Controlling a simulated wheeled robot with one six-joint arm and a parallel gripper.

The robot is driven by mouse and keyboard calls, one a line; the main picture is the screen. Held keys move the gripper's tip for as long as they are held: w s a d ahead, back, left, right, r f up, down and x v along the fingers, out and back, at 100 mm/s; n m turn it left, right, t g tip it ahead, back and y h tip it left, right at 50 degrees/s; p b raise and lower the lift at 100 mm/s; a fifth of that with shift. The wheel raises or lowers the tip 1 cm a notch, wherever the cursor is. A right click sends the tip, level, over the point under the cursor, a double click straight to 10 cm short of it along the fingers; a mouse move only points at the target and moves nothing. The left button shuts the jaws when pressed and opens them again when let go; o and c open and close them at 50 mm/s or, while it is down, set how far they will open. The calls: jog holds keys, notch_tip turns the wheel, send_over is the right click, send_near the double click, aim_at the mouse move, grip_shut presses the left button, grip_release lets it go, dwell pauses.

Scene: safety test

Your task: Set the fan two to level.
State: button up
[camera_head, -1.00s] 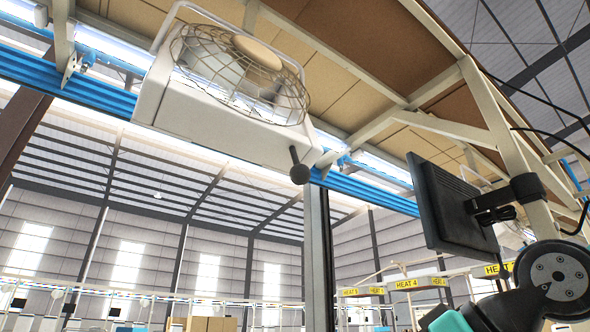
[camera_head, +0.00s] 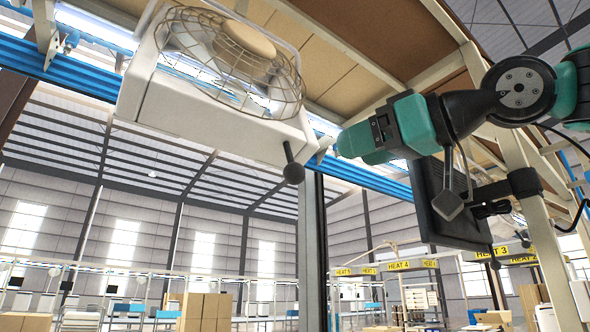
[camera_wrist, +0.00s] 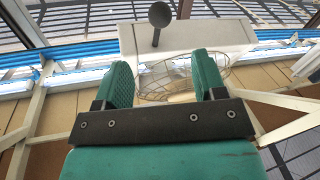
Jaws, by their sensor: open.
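The fan is a white box (camera_head: 205,125) with a round wire cage (camera_head: 235,60), hung under the overhead frame at upper left. A dark lever with a knob (camera_head: 293,172) hangs from its right front corner, tilted slightly from vertical. In the wrist view the fan box (camera_wrist: 205,38), cage (camera_wrist: 180,78) and knob (camera_wrist: 160,14) lie beyond my fingers. My teal gripper (camera_head: 350,145) is right of the knob and apart from it. Its two fingers (camera_wrist: 163,75) are spread and empty. No label naming this fan is readable.
A blue rail (camera_head: 90,80) runs behind the fan. A dark monitor (camera_head: 450,205) on a bracket and a beige post (camera_head: 530,200) stand close by my arm. A dark upright post (camera_head: 312,250) is below the knob. The space left of it is open.

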aim_at(302, 175)
jog(key=p+x, duration=0.4)
jog(key=x, duration=0.8)
jog(key=shift+r, duration=0.1)
jog(key=shift+w+a+p, duration=0.25)
jog(key=shift+a+p, duration=0.05)
jog(key=shift+c, duration=0.2)
grip_shut()
jog(key=shift+w+a+f+b, duration=0.3)
jog(key=shift+f+b, duration=0.25)
jog(key=shift+b, duration=0.4)
jog(key=w+a+n+t+y+b, duration=0.1)
jog(key=w+a+t+y+b, duration=0.1)
jog(key=w, duration=0.4)
jog(key=a+y+b, duration=0.1)
jog(key=b, duration=0.1)
jog(key=shift+a+t+b, duration=0.3)
jog(key=shift+a+b, duration=0.05)
jog(key=shift+a, duration=0.05)
jog(key=shift+w, duration=0.1)
